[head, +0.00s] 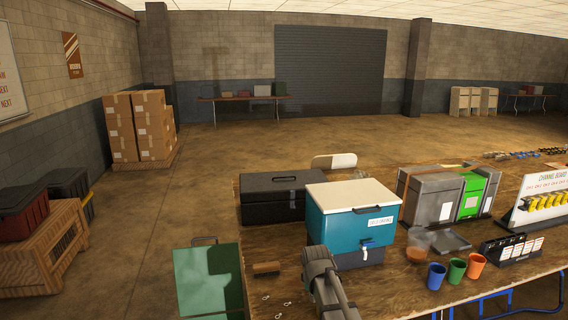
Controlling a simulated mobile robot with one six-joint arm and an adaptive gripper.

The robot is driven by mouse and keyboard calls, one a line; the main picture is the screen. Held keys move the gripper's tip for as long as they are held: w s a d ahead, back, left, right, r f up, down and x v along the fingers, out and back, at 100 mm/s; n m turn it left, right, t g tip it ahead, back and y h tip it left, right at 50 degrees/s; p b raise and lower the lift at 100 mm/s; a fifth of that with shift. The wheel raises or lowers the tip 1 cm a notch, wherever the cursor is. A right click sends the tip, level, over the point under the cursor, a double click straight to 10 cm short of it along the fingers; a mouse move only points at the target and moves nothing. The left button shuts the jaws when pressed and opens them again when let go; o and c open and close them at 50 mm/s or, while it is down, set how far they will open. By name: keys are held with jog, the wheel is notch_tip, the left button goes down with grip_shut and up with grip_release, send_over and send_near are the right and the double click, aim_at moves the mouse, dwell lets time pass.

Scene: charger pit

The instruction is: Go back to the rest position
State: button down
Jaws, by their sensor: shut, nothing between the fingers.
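Part of my grey arm (328,285) rises from the bottom edge of the head view, in front of the wooden table (400,300). Its rounded end overlaps the lower left of the teal cooler (333,226) in the picture. I cannot make out my gripper's fingers anywhere in this view. No held object shows.
The table carries a black toolbox (280,198), a grey and green machine (432,196), several cups (456,271) and a channel board (540,205). A green panel (208,280) stands at the table's left. Boxes (140,125) and a crate (45,252) line the left wall. Open floor (200,185) lies between.

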jog(key=s+d+m+g, duration=0.1)
jog(key=s+d+m, duration=0.2)
jog(key=s+m, duration=0.2)
jog(key=s+d+m+g, duration=0.1)
jog(key=s+d+m, duration=0.3)
jog(key=s, duration=0.8)
jog(key=shift+s+d+f+m, duration=0.2)
jog(key=shift+s+d+m, duration=0.1)
jog(key=shift+m, duration=0.1)
dwell(1.1)
